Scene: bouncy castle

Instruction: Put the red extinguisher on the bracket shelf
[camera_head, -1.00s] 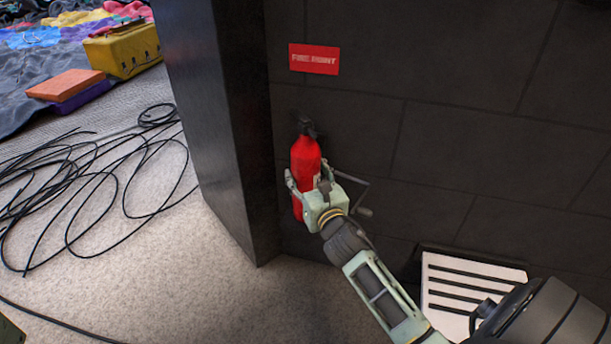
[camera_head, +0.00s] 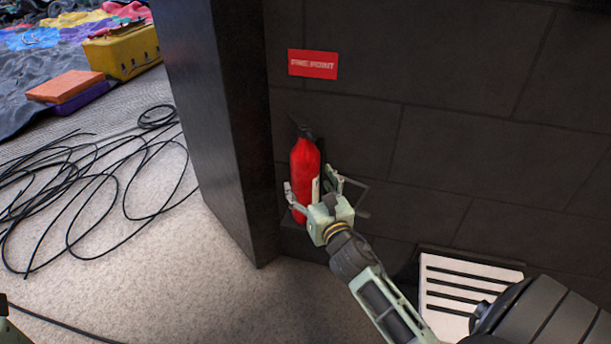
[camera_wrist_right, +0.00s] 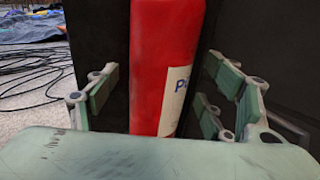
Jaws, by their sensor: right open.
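The red extinguisher (camera_head: 304,165) stands upright against the dark wall, with its black head on top. Its base appears to rest on the dark bracket shelf (camera_head: 290,235), which is hard to make out against the wall and partly hidden by my gripper. My right gripper (camera_head: 311,181) is open in front of the extinguisher, one finger on each side. In the right wrist view the red body (camera_wrist_right: 165,65) with its white label is between the spread fingers, with gaps on both sides. My left gripper is not in view.
A red fire point sign (camera_head: 313,64) is on the wall above. A dark pillar (camera_head: 222,130) stands close on the left. Black cables (camera_head: 90,190) lie on the pale floor, and a white slatted panel (camera_head: 462,290) is at lower right. A yellow case (camera_head: 122,50) is farther back.

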